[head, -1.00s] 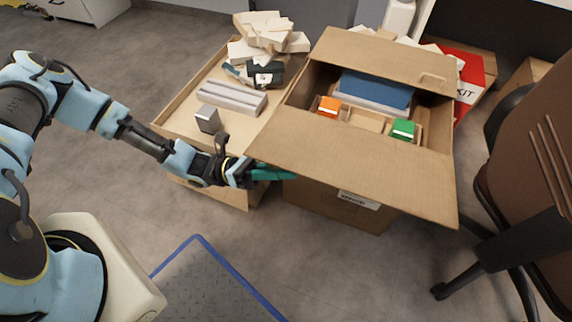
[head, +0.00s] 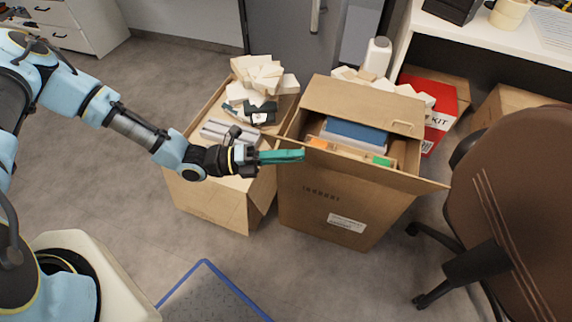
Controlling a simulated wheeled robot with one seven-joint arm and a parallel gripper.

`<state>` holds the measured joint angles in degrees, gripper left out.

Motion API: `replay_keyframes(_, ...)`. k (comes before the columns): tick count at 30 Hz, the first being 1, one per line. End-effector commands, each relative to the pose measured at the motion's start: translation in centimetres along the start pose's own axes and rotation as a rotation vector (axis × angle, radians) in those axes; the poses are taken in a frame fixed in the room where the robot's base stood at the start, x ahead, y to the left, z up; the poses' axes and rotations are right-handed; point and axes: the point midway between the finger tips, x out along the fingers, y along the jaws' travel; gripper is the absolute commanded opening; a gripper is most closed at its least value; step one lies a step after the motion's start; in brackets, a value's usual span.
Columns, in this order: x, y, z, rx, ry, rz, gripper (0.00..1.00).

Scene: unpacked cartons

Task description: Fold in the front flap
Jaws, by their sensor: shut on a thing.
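The open brown carton (head: 322,190) stands in the middle, its front wall with a white label facing me. Its front flap (head: 405,178) shows as a thin, nearly edge-on strip along the top of the front wall. It partly hides the orange and green boxes inside. My gripper (head: 290,156), with teal fingers, is at the left end of this flap, shut on it; the exact contact is hard to see. The back flap (head: 360,103) stands up at the rear.
A lower open carton (head: 215,205) with several items stands close on the left. A brown office chair (head: 515,190) is on the right. A red kit box (head: 438,112) sits behind the carton. A blue-edged mat (head: 215,296) lies on the floor in front.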

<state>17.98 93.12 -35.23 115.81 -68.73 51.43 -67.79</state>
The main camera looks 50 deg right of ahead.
Motion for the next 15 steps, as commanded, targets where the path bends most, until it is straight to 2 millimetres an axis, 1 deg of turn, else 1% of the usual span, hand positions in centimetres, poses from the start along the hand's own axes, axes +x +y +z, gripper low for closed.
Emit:
replay_keyframes(1,0.2,-0.5,1.0,-0.037,0.0,0.029,0.0)
replay_keyframes(6,1.1,-0.9,3.3,-0.178,-0.001,0.088,0.0)
replay_keyframes(12,2.1,-0.9,5.6,-0.315,-0.003,0.144,0.0)
replay_keyframes(15,2.5,-0.8,6.5,-0.361,-0.002,0.163,0.0)
